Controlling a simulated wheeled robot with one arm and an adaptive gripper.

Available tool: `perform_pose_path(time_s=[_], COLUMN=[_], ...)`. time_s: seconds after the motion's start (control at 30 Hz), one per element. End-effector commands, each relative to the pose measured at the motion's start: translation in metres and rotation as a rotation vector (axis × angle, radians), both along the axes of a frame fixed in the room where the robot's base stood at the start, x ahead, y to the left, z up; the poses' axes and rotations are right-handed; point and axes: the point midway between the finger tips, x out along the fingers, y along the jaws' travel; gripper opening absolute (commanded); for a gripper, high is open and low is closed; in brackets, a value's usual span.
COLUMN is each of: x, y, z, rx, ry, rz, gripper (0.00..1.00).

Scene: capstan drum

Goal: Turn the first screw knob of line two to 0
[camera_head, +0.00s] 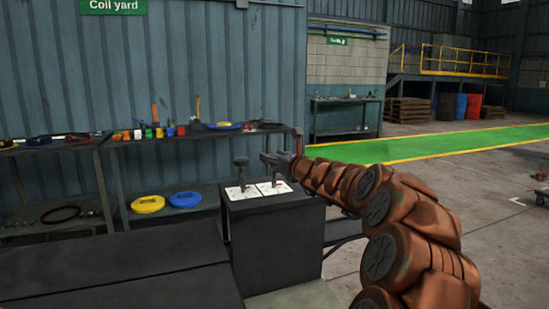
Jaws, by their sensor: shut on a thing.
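Two dark screw knobs stand upright on white plates on top of a black pedestal (275,245). The left knob (241,162) is free, with its stem rising from the left plate (233,194). My gripper (270,159) comes in from the right and is shut on the top of the right knob (275,179). Its jaws hide most of that knob's head; the stem below shows above the right plate (283,188). Marks on the plates are too small to read, so I cannot tell either knob's setting or line.
A shelf (190,137) with small coloured items stands behind, with yellow (147,204) and blue (185,200) rings on its lower level. Dark flat surfaces (110,250) lie front left. Open concrete floor and a green walkway (430,148) extend to the right.

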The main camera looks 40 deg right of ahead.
Motion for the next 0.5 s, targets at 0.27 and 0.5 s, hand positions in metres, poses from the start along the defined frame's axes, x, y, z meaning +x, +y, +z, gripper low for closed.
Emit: perform_pose_path(time_s=[0.27,0.5], x=[-0.0001,0.0], y=[-0.0027,-0.0007], z=[0.0001,0.0025], rx=[-0.001,0.002], ry=[0.0,0.0], rz=[-0.001,0.01], gripper=[0.17,0.17])
